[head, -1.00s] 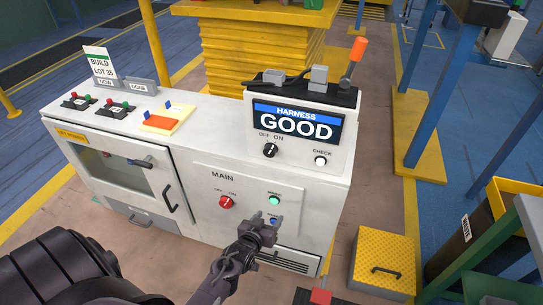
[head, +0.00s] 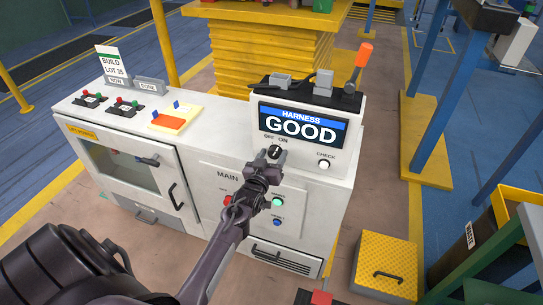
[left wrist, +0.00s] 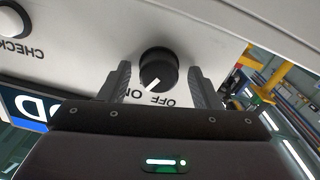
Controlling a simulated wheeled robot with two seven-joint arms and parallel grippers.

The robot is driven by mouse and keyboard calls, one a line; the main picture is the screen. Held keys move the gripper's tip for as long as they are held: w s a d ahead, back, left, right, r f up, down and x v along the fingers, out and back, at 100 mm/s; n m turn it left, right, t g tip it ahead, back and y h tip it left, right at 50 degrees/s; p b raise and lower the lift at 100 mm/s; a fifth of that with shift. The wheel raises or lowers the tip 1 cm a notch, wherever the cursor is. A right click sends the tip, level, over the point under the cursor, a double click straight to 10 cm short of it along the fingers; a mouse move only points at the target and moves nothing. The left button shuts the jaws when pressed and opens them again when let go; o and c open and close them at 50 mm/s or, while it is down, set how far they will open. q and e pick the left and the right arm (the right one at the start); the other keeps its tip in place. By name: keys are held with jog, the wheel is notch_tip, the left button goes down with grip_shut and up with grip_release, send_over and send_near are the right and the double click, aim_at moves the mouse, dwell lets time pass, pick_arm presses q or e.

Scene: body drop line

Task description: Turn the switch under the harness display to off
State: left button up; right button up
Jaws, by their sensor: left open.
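The harness display (head: 300,124) reads GOOD on the white upright panel. Below it is a black knob switch (head: 274,151) with OFF and ON labels. In the left wrist view, which is upside down, the knob (left wrist: 158,68) has a white mark pointing toward ON. My left gripper (head: 273,154) is in front of the switch. Its open fingers (left wrist: 158,72) stand on either side of the knob, with gaps showing. In the head view the fingers partly cover the knob. My right gripper is in neither view.
A white CHECK button (head: 324,164) sits right of the switch. Below is the MAIN panel with a red knob (head: 228,200), partly behind my arm, a green button (head: 278,201) and a blue button (head: 277,222). A yellow step box (head: 385,267) stands at right.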

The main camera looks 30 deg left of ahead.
pick_arm(q)
jog(key=shift+c, duration=0.3)
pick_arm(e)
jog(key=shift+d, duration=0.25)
pick_arm(q)
jog(key=c, duration=0.9)
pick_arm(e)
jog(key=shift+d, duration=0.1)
pick_arm(q)
jog(key=shift+n, duration=0.3)
jog(key=n+p, duration=0.1)
jog(key=n, duration=0.3)
jog(key=shift+a+f+n+p, duration=0.1)
jog(key=shift+n+p, duration=0.3)
jog(key=shift+n, duration=2.3)
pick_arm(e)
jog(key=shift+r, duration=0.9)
pick_arm(q)
jog(key=o, duration=1)
jog(key=shift+c, duration=0.2)
